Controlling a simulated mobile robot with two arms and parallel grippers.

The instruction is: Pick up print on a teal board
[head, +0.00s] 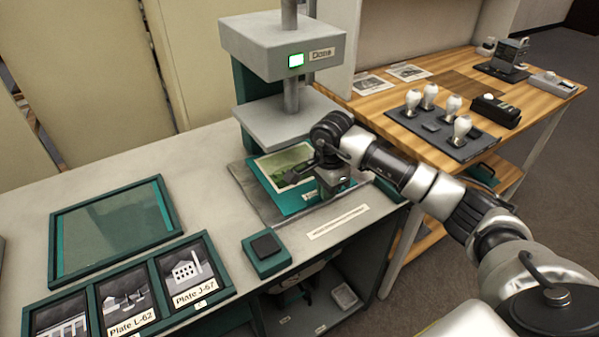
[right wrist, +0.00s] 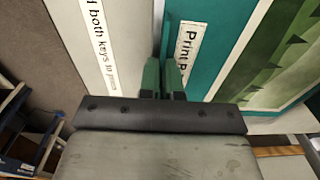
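The print on a teal board (head: 284,170) lies on the press bed, a green landscape picture with a pale margin. In the right wrist view its teal border (right wrist: 215,50) fills the right side, with a label partly readable as "Print P". My right gripper (head: 331,181) is at the board's front right side and hides part of it. In the wrist view its two green fingers (right wrist: 164,76) are close together at the board's edge, one on each side of it. I cannot tell whether they touch or clamp it. My left gripper is not in view.
The press head (head: 283,123) hangs above the bed, its screen beside a "Done" label (head: 322,54). A teal-framed tray (head: 178,232) and several photo plates (head: 190,272) lie left. A dark key pad (head: 266,246) sits in front. The wooden table (head: 440,75) at right holds bulb-shaped stamps.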

